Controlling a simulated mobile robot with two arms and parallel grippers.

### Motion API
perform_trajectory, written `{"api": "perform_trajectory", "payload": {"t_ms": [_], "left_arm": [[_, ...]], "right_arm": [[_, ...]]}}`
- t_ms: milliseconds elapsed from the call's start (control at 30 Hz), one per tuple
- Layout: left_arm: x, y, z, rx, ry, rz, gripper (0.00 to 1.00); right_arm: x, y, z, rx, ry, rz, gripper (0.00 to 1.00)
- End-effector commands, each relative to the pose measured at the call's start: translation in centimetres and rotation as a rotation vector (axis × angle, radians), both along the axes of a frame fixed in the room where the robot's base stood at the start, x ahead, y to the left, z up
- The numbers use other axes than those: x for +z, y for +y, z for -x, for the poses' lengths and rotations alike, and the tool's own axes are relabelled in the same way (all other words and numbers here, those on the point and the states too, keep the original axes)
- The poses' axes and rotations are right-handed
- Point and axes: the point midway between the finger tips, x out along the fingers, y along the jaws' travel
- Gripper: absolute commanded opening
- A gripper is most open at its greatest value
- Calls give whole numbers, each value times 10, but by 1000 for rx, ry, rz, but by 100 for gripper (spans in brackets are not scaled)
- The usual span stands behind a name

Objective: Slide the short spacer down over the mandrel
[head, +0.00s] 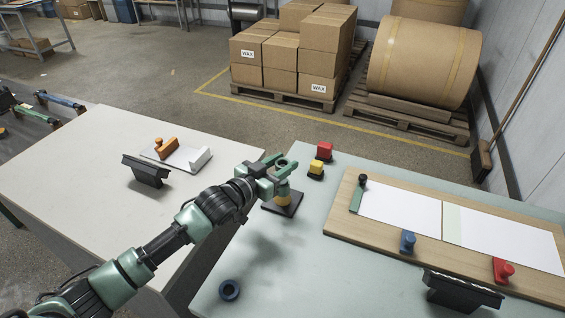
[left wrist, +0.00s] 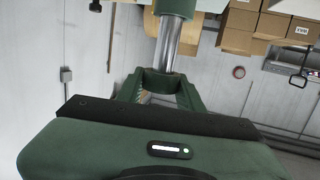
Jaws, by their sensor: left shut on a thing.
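The mandrel's dark square base (head: 292,210) sits on the pale green table, with a yellow-orange collar (head: 283,201) low on it. My left gripper (head: 281,167) is right over this base, its fingers closed around a small dark ring, which I take as the short spacer (head: 282,162). The fingers hide most of the ring and the post, so I cannot tell how far it is down. In the left wrist view a shiny metal cylinder (left wrist: 172,45), apparently the mandrel, runs to between the fingers (left wrist: 160,88). My right gripper is not in view.
A wooden board (head: 335,222) with white sheets fills the right side. The table between blue ring and board is clear.

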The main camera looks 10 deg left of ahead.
Motion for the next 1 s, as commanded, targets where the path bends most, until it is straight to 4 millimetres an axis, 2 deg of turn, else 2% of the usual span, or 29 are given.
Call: {"api": "perform_trajectory", "payload": {"t_ms": [867,900,967,1000], "left_arm": [[-23,0,0,0,1,0,0],[-22,0,0,0,0,0,45],[-22,0,0,0,0,0,62],[-22,0,0,0,0,0,62]], "right_arm": [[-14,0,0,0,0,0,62],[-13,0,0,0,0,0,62],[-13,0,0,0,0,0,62],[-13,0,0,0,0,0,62]]}}
